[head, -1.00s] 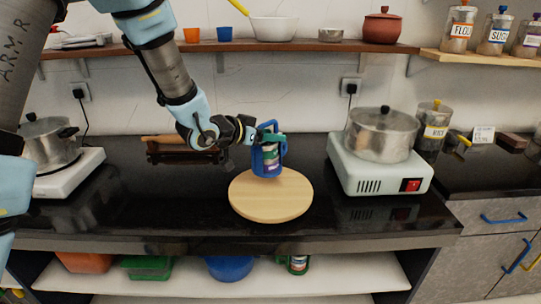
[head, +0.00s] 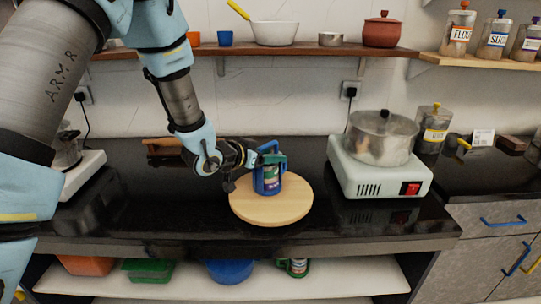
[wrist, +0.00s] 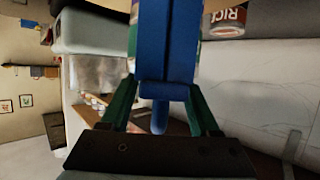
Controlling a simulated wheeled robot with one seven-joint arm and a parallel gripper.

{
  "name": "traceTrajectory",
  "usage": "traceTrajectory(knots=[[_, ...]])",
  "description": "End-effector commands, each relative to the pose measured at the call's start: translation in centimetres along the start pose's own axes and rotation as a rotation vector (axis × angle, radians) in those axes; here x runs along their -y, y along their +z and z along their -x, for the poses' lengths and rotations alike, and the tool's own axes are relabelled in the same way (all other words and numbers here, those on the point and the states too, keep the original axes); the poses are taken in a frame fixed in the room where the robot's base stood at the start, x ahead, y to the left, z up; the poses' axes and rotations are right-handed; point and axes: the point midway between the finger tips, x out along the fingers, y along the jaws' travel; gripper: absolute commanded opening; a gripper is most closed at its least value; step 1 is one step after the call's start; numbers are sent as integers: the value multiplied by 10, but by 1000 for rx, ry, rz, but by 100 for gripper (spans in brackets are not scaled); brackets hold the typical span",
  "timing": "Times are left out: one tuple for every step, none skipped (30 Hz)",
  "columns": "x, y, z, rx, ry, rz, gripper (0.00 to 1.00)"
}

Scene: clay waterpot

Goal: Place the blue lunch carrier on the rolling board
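The blue lunch carrier (head: 268,181) is upright on the round wooden rolling board (head: 252,209), near its back middle. Whether its base touches the board or hovers just above cannot be told for certain. My gripper (head: 274,159) reaches in from the left at the carrier's upper part. In the wrist view, the two green fingers of my gripper (wrist: 158,100) stand on either side of the blue carrier (wrist: 166,45), close against its blue frame. The gripper looks shut on the carrier. The carrier's far end is cut off in the wrist view.
A white stove (head: 380,175) with a steel pot (head: 383,138) stands right of the board. Another white stove (head: 75,172) is at the left. A shelf (head: 300,48) with a white pan (head: 275,31) runs above. The counter in front of the board is narrow.

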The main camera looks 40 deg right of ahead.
Motion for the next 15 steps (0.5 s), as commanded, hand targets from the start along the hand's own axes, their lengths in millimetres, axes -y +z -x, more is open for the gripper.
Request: traceTrajectory(knots=[[0,0,0,0,0,0,69],[0,0,0,0,0,0,73],[0,0,0,0,0,0,77],[0,0,0,0,0,0,80],[0,0,0,0,0,0,82],[0,0,0,0,0,0,82],[0,0,0,0,0,0,82],[0,0,0,0,0,0,82],[0,0,0,0,0,0,82],[0,0,0,0,0,0,82],[0,0,0,0,0,0,82],[0,-1,0,0,0,0,82],[0,-2,1,0,0,0,82],[0,-4,2,0,0,0,82],[1,-2,4,0,-1,0,82]])
